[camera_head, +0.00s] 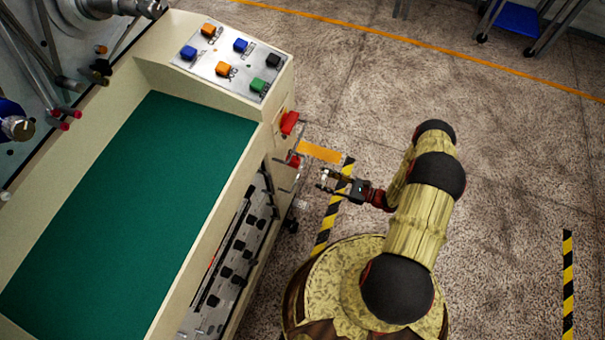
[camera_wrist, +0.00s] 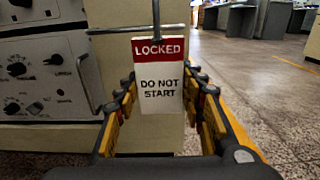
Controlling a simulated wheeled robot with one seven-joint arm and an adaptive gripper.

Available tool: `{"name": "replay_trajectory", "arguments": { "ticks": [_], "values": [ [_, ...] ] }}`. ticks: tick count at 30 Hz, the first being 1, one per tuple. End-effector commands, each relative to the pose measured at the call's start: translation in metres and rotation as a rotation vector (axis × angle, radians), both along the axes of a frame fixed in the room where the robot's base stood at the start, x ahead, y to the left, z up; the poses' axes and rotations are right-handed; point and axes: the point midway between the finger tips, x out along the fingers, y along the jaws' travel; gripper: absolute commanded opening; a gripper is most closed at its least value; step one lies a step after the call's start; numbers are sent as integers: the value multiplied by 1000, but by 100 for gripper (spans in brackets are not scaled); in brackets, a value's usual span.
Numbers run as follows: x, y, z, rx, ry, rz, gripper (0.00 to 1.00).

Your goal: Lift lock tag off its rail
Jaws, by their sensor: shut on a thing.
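The lock tag (camera_wrist: 159,102) is a white plate with a red band reading "LOCKED" and "DO NOT START" below. It stands upright in the middle of the wrist view. My gripper (camera_wrist: 160,84) has its yellow-padded fingers on either side of the tag and is shut on it. The thin metal rail (camera_wrist: 112,31) runs across just above the tag's top edge. I cannot tell whether the tag still hangs on it. In the head view, my gripper (camera_head: 326,180) is just right of the machine's end; the tag is too small to make out there.
The cream machine (camera_head: 205,240) with a green top bed stands at left. Its end carries a button panel (camera_head: 232,58) and a red switch (camera_head: 290,123). A knobbed control panel (camera_wrist: 42,80) is at left in the wrist view. Open floor (camera_head: 510,150) lies to the right.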

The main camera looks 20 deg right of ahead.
Motion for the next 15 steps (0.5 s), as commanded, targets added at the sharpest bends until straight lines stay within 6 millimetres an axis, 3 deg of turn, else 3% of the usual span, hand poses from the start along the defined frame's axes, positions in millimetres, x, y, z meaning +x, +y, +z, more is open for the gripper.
{"name": "replay_trajectory", "arguments": {
  "ticks": [15],
  "values": [
    [-26, -36, 17, 0, 0, -2, 17]
  ]
}}
